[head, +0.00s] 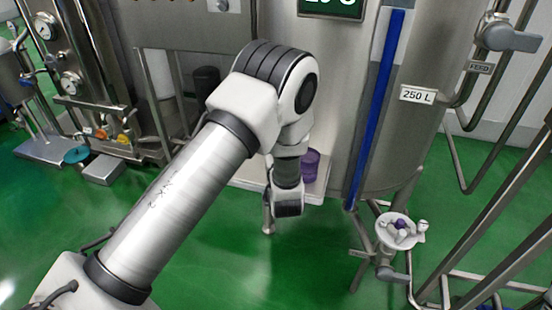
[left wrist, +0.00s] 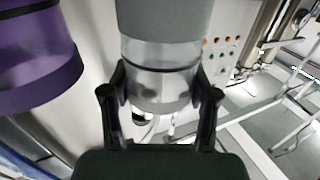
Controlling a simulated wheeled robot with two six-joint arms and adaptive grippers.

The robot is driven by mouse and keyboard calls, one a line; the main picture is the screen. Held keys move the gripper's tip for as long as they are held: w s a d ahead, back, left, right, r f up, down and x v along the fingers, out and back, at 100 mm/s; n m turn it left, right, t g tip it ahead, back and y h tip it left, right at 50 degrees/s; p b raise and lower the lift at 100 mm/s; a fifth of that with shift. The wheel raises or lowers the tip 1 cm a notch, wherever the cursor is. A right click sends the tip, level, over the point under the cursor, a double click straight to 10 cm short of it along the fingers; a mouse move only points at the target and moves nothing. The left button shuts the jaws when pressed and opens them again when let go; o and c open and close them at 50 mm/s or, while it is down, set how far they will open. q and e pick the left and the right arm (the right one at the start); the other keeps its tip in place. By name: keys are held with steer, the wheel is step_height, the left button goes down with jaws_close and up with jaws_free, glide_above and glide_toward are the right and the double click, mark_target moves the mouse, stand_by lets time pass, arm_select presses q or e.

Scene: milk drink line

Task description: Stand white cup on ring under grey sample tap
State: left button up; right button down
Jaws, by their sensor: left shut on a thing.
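The ring is not clearly visible. My right gripper is not in view.
A purple cylinder (left wrist: 40,65) stands close on the left in the left wrist view. In the head view a purple item (head: 310,162) is beside my wrist on a pale shelf (head: 317,189). A white dish (head: 401,243) stands lower right. Pipes crowd the right side.

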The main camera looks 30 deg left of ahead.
arm_select(q)
steer(key=shift+w+a+f, duration=0.15)
steer(key=shift+w+f, duration=0.1)
steer(key=shift+w, duration=0.1)
step_height(320, 180, down, 3)
steer(key=b, duration=0.2)
steer(key=shift+b, duration=0.3)
steer(key=shift+f, duration=0.1)
steer(key=o, duration=0.8)
